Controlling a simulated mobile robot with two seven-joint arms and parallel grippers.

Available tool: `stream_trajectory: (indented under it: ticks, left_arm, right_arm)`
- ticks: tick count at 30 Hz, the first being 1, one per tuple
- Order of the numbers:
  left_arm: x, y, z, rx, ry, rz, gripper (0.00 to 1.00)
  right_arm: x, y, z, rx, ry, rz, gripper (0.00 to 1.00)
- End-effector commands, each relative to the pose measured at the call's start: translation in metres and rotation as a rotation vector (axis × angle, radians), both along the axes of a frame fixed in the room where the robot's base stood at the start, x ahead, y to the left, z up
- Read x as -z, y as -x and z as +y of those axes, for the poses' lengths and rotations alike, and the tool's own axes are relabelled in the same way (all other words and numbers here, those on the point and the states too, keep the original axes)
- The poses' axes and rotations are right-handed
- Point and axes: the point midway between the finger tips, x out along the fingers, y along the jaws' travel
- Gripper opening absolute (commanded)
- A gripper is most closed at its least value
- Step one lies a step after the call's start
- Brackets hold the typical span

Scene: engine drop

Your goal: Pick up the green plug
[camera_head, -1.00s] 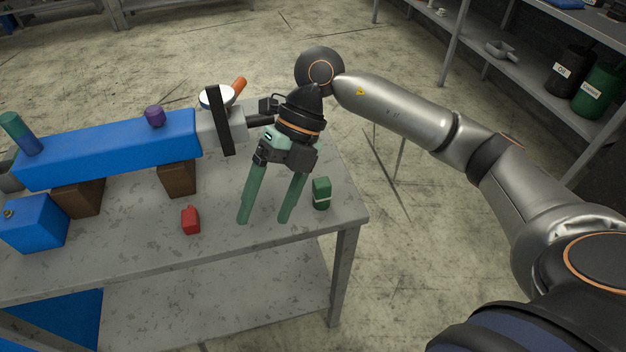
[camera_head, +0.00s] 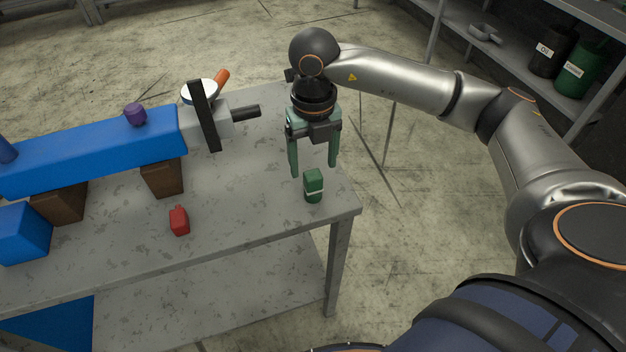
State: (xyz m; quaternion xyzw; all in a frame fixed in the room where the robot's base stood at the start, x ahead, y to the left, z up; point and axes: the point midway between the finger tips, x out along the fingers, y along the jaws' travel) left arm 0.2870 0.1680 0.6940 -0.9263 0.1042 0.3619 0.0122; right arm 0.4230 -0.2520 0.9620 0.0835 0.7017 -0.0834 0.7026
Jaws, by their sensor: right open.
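The green plug (camera_head: 313,187) is a small dark green block with a pale band. It stands upright near the right edge of the grey table (camera_head: 245,205). My right gripper (camera_head: 313,171) has two green fingers, spread apart and pointing down. The fingers are empty. In the picture the fingertips are just above the plug, one to each side of its top; I cannot tell the exact height or depth. My left gripper is out of view.
A blue engine block (camera_head: 90,155) rests on brown supports (camera_head: 162,178) at the left, with a purple knob (camera_head: 135,114) on top. A small red object (camera_head: 179,220) lies on the table left of the plug. Shelves with a green canister (camera_head: 577,69) stand at the back right.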

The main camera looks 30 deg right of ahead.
Motion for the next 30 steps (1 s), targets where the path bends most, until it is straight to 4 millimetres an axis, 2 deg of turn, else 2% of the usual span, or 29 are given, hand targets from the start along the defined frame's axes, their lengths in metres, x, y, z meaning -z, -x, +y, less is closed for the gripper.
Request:
stream_trajectory:
  ticks: [7, 17, 30]
  left_arm:
    - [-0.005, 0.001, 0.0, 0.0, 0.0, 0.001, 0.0]
    - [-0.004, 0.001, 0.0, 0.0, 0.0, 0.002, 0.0]
    - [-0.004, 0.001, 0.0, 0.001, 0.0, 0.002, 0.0]
  right_arm:
    - [0.037, 0.001, 0.001, 0.0, 0.001, 0.004, 0.78]
    - [0.044, 0.0, 0.001, -0.001, 0.0, 0.001, 0.76]
    - [0.044, 0.0, 0.001, -0.001, 0.0, 0.001, 0.27]
